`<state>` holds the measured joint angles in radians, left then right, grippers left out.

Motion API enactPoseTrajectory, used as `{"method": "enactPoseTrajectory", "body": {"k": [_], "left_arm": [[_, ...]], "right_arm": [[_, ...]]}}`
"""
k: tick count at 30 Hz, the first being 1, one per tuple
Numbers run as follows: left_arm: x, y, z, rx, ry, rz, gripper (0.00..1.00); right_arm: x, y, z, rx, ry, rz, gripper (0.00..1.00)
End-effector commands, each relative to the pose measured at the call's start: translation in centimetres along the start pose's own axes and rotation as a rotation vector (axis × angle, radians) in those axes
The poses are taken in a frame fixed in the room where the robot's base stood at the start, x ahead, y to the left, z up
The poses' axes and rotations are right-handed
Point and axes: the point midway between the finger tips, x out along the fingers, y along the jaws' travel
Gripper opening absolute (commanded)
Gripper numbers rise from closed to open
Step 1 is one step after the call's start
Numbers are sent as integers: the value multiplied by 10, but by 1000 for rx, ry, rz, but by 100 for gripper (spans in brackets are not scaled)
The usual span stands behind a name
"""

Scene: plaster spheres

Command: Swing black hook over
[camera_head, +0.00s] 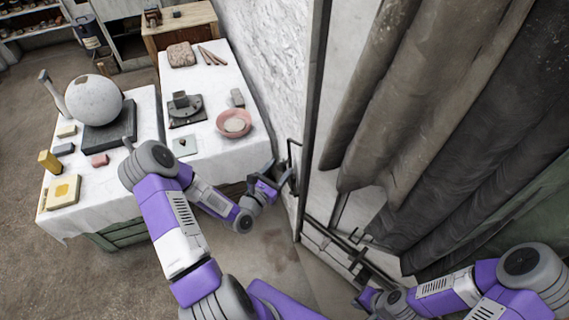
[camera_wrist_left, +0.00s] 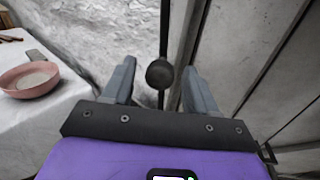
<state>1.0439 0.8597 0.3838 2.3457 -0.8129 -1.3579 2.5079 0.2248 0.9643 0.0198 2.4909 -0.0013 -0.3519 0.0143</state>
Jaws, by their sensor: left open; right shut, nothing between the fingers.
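A thin black hook-like bar (camera_head: 290,153) shows at the edge of the tall dark frame, beside the white wall. In the left wrist view a dark round knob (camera_wrist_left: 160,73) on a thin upright bar stands between my left fingers; I cannot tell whether it is part of the hook. My left gripper (camera_head: 283,175) is open at this bar, its fingers on either side of the knob with gaps; it also shows in the left wrist view (camera_wrist_left: 158,82). My right gripper (camera_head: 358,268) is shut and empty low by the frame, partly hidden among dark bars.
Grey-brown curtains (camera_head: 440,110) hang on the right. A white-clothed table (camera_head: 215,165) at left bears a plaster sphere (camera_head: 94,100), a pink bowl (camera_head: 233,122) and small blocks. The tall frame (camera_head: 314,100) stands close to my left gripper. Floor is clear below.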

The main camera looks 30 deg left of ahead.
Motion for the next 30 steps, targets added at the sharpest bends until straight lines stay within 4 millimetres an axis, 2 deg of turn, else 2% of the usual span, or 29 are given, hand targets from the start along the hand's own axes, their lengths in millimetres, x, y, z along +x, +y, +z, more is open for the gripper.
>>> {"method": "enactPoseTrajectory", "body": {"k": [1,6,17,28,30], "left_arm": [[9,-1,0,1,-3,-2,58],[27,-1,0,1,-1,-1,58],[33,0,0,0,2,0,58],[33,0,0,0,2,0,1],[33,0,0,0,2,1,0]], "right_arm": [[2,1,0,0,0,0,0],[4,2,0,0,0,0,0],[4,2,0,0,0,0,0],[4,2,0,0,0,0,0],[4,2,0,0,0,0,0]]}}
